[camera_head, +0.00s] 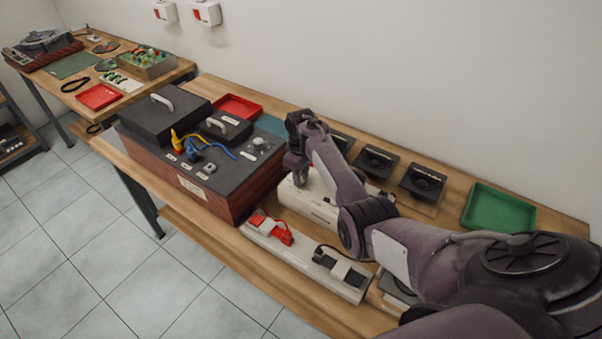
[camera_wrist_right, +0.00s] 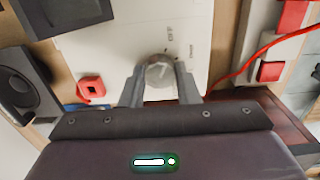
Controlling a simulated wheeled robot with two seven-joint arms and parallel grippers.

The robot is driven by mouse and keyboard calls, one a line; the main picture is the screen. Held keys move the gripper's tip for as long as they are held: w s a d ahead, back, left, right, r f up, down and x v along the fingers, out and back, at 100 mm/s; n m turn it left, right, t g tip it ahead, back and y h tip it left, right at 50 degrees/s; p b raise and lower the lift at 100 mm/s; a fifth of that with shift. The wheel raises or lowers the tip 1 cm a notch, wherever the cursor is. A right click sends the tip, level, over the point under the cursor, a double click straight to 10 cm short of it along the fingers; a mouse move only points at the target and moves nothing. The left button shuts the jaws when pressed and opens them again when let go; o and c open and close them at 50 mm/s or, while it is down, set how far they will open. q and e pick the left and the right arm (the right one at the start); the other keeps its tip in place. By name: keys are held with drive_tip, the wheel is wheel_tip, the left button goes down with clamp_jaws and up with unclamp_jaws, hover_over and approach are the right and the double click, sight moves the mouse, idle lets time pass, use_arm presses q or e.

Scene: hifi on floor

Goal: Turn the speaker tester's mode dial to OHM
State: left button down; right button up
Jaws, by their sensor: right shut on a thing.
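The speaker tester is a cream box whose front part shows in the head view (camera_head: 308,203); its top fills the middle of the right wrist view (camera_wrist_right: 120,55). The round grey mode dial (camera_wrist_right: 160,69) sits between the fingers of my right gripper (camera_wrist_right: 160,85), which is shut on it. In the head view my right gripper (camera_head: 300,178) hides the dial. My left gripper is not in view.
A wooden-sided hi-fi unit (camera_head: 205,185) stands close left of the tester. Black speakers (camera_head: 422,182) and a green tray (camera_head: 498,210) are to the right. A red cord (camera_wrist_right: 265,55) runs near the gripper.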

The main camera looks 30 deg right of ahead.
drive_tip(key=m+p, duration=0.1)
drive_tip(key=m, duration=0.3)
drive_tip(key=shift+r+p, duration=0.1)
drive_tip(key=shift+p, duration=0.2)
drive_tip(key=shift+m+p, duration=0.45)
drive_tip(key=shift+m, duration=1.35)
drive_tip(key=o, duration=1)
drive_tip(key=shift+r, duration=3.8)
